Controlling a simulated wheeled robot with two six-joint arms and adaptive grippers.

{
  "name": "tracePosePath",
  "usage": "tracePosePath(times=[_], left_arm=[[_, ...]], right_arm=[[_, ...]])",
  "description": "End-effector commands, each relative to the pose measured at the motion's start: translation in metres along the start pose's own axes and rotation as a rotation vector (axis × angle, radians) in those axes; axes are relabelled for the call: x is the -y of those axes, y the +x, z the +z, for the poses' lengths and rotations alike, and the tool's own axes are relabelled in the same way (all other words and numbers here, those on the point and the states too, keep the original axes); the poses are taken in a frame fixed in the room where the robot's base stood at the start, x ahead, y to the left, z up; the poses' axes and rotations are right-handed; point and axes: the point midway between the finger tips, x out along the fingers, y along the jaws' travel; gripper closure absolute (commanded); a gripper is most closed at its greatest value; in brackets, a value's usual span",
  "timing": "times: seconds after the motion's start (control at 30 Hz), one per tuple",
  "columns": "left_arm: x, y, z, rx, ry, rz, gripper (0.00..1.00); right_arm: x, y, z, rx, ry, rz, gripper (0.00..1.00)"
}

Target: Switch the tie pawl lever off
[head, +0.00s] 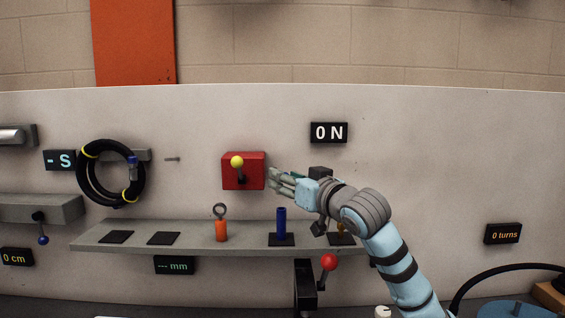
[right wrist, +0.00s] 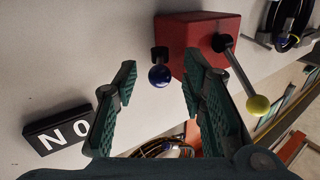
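A red box (head: 250,172) is fixed on the white panel, with a yellow-knobbed lever (head: 237,162) on its front. In the right wrist view the red box (right wrist: 198,45) shows this yellow knob (right wrist: 257,105) and, beside the box, a short lever with a blue ball (right wrist: 159,75). No label shows which lever is the tie pawl. My right gripper (head: 275,180) is just right of the red box and hides the blue ball in the head view. Its fingers (right wrist: 158,88) are spread, with the blue ball between them in the picture; no contact is visible. My left gripper is out of view.
An ON display (head: 328,132) hangs above my right arm. Below is a grey shelf (head: 190,240) with an orange eyebolt piece (head: 221,230) and a blue cylinder (head: 281,226). A red-knobbed lever (head: 329,262) sits under it. A black hose coil (head: 110,172) hangs left.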

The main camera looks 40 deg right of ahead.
Motion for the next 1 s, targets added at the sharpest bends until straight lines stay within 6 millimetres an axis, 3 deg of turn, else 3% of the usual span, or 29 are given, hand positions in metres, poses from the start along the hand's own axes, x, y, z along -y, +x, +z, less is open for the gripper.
tracePosePath(times=[0.2,0.43,0.47,0.7,1.0], left_arm=[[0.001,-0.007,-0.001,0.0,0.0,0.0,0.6],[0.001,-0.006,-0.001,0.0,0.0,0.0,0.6],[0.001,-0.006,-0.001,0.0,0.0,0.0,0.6],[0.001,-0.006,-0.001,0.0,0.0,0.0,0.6],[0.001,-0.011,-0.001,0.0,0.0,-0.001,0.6]], right_arm=[[0.0,0.023,0.0,-0.001,0.0,0.001,0.62],[-0.001,0.024,0.001,-0.001,-0.001,0.001,0.62],[-0.001,0.024,0.001,-0.001,-0.001,0.001,0.64],[0.0,0.024,0.001,-0.001,-0.001,0.001,1.0],[-0.006,0.025,0.001,0.01,-0.006,-0.087,1.0]])
